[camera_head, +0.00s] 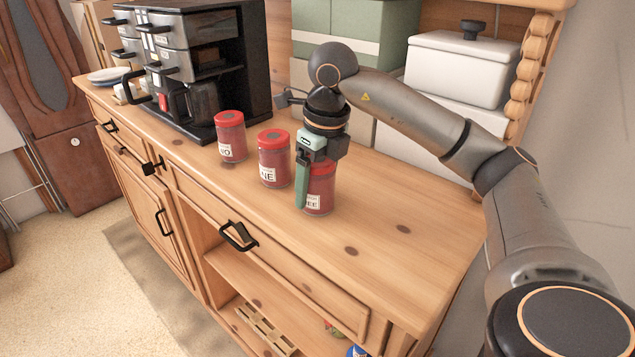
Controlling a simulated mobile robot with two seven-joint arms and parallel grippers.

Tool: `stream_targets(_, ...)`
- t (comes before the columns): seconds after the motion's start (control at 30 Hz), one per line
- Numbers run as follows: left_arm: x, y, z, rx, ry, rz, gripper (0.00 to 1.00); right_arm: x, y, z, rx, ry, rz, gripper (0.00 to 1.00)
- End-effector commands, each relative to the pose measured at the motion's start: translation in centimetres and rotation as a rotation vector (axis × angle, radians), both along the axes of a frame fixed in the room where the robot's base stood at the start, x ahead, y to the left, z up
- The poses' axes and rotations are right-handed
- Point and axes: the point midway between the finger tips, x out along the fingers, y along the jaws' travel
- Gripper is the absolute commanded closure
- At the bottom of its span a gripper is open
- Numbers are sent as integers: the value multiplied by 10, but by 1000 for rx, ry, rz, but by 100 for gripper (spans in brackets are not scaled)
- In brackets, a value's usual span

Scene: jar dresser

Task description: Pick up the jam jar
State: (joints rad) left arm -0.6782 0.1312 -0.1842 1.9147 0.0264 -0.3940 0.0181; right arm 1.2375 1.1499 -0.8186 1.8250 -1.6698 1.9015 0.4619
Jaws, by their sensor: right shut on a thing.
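Three red-lidded jam jars stand in a row on the wooden dresser top. The left jar (231,140) and the middle jar (273,162) stand free, with white labels. The right jar (321,192) is in my right gripper (312,184), which comes down from above and is shut on it. A green finger covers the jar's left side; the other finger is hidden behind the jar. The jar is upright and its base appears to be at the dresser top; I cannot tell whether it touches. My left gripper is not in view.
A black coffee machine (245,75) stands on the dresser (400,250) behind the left jar. A white lidded box (462,70) and a green box (365,30) are at the back. The dresser top is clear to the front right. Open shelves lie below.

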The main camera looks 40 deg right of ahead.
Motion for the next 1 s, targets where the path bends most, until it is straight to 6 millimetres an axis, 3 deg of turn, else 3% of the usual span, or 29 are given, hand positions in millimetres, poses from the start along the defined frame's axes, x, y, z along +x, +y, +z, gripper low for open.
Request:
stream_targets(0.07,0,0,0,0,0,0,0,0,0,0,0,0,0,62)
stream_targets(0.4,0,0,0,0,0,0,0,0,0,0,0,-1,0,100)
stream_targets(0.77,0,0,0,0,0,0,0,1,0,3,1,-4,-1,100)
stream_targets(1.0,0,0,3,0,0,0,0,1,0,25,2,-6,-1,100)
